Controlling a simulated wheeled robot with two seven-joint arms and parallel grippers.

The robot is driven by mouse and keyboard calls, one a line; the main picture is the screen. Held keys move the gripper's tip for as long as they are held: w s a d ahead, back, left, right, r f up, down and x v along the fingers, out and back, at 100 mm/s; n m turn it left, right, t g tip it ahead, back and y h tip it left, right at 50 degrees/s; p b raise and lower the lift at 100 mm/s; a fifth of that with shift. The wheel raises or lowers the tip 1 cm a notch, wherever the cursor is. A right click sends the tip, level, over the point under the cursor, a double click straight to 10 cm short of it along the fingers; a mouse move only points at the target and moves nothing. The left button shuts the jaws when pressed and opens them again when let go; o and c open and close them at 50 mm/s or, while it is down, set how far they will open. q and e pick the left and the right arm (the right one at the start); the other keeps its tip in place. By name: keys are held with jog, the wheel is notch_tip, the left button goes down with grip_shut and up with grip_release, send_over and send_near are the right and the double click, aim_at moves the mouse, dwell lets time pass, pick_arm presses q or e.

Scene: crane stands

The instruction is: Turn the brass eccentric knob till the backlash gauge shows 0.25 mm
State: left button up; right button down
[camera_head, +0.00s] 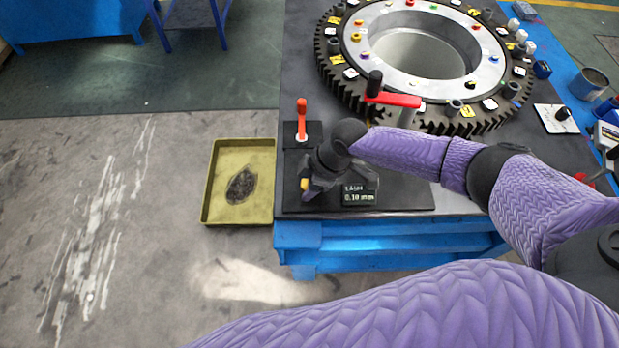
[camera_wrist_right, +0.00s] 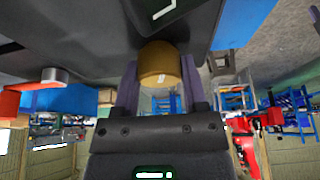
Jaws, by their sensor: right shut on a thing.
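The brass knob (camera_wrist_right: 158,66) is between the two fingers of my right gripper (camera_wrist_right: 160,85) in the right wrist view, with a pale mark on its face. In the head view my right gripper (camera_head: 308,186) is at the front left of the dark bench plate, shut on the knob, and only a small yellow bit of the knob (camera_head: 304,184) shows. The backlash gauge display (camera_head: 359,195) beside the gripper reads 0.10 mm. The large dark ring gear (camera_head: 345,98) lies on the bench behind. My left gripper is not in view.
An orange-red lever (camera_head: 301,118) stands left of my right wrist. A red crank arm with a black knob (camera_head: 392,99) is behind my right forearm. A yellow tray (camera_head: 258,207) with a dark stain lies left of the blue bench (camera_head: 390,240). The grey floor at left is open.

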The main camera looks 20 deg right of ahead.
jog(key=m+t+p, duration=0.1)
jog(key=m+p, duration=0.2)
jog(key=m+t+h+p, duration=0.1)
jog(key=m+p, duration=0.2)
jog(key=m, duration=0.1)
jog(key=shift+a+r+p, duration=0.1)
jog(key=shift+r+p, duration=0.1)
jog(key=shift+p, duration=0.1)
jog(key=shift+m+t+h+p, duration=0.3)
jog(key=shift+m+h+p, duration=0.1)
jog(key=shift+m, duration=0.1)
jog(key=m+h+p, duration=0.1)
jog(key=m, duration=0.2)
jog(key=shift+f, duration=0.1)
jog(key=shift+m+t+h+p, duration=0.3)
jog(key=shift+m+h+p, duration=0.35)
jog(key=shift+m, duration=0.95)
jog(key=shift+c, duration=0.7)
grip_release()
jog(key=shift+f, duration=0.1)
